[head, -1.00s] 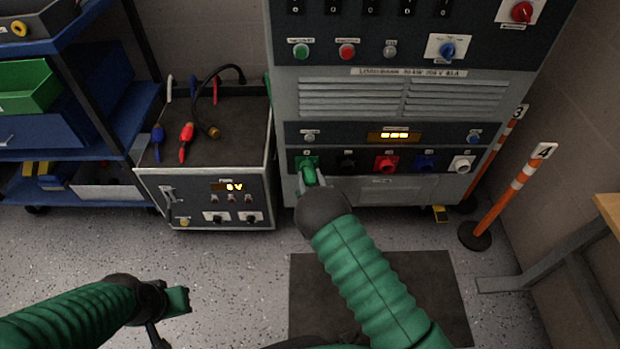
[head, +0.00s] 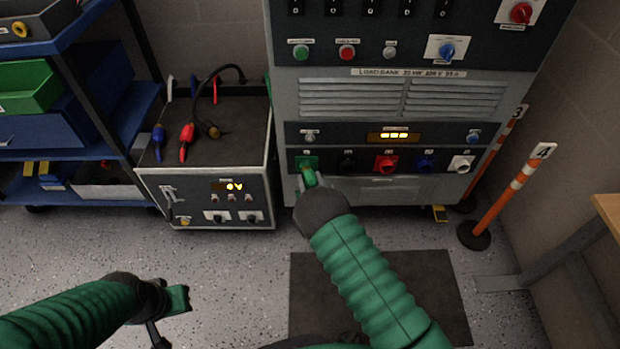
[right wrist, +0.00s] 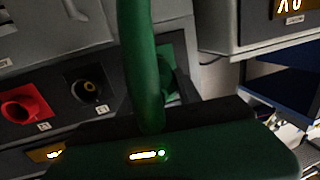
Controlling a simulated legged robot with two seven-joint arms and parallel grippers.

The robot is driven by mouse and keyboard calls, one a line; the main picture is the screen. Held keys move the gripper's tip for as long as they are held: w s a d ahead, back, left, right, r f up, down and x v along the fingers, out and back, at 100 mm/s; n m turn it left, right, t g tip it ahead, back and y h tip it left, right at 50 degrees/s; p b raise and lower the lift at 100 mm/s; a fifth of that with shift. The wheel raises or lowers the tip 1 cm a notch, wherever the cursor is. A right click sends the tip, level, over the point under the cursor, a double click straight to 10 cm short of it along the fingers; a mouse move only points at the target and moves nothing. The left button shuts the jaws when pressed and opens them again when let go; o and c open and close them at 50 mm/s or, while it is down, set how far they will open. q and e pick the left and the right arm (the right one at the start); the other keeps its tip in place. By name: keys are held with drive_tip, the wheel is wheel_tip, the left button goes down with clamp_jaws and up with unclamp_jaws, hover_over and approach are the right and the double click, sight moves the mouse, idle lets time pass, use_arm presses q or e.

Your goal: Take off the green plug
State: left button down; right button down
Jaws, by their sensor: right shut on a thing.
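The green plug (head: 310,178) is at the left end of the load bank's socket row, in front of the green socket (head: 306,162). My right gripper (head: 312,184) is shut on it. In the right wrist view, the green plug and its cable (right wrist: 140,60) run down in front of the green socket plate (right wrist: 167,68). The gripper body hides the lower part, and I cannot tell whether the plug still touches the socket. My left gripper (head: 158,336) is at the lower left over the floor, away from the panel; its fingers are unclear.
Black (head: 347,162), red (head: 386,164), blue (head: 425,163) and white (head: 461,164) sockets continue the row to the right. A supply unit (head: 208,180) with blue and red plugs on top stands close on the left. Orange-white posts (head: 512,190) stand right. The floor in front is open.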

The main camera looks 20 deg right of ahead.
drive_tip(key=shift+s+a+p, duration=0.2)
drive_tip(key=shift+s+p, duration=0.1)
drive_tip(key=shift+s, duration=0.3)
drive_tip(key=shift+s+a+p, duration=0.15)
drive_tip(key=shift+s+p, duration=0.1)
drive_tip(key=shift+s, duration=0.35)
drive_tip(key=shift+s+a+p, duration=0.25)
drive_tip(key=shift+s+p, duration=0.05)
drive_tip(key=shift+s, duration=0.5)
drive_tip(key=shift+s+a+p, duration=0.2)
drive_tip(key=shift+s+p, duration=0.15)
drive_tip(key=shift+s, duration=0.45)
drive_tip(key=shift+s+a+p, duration=0.25)
drive_tip(key=shift+s+p, duration=0.05)
drive_tip(key=shift+s, duration=0.5)
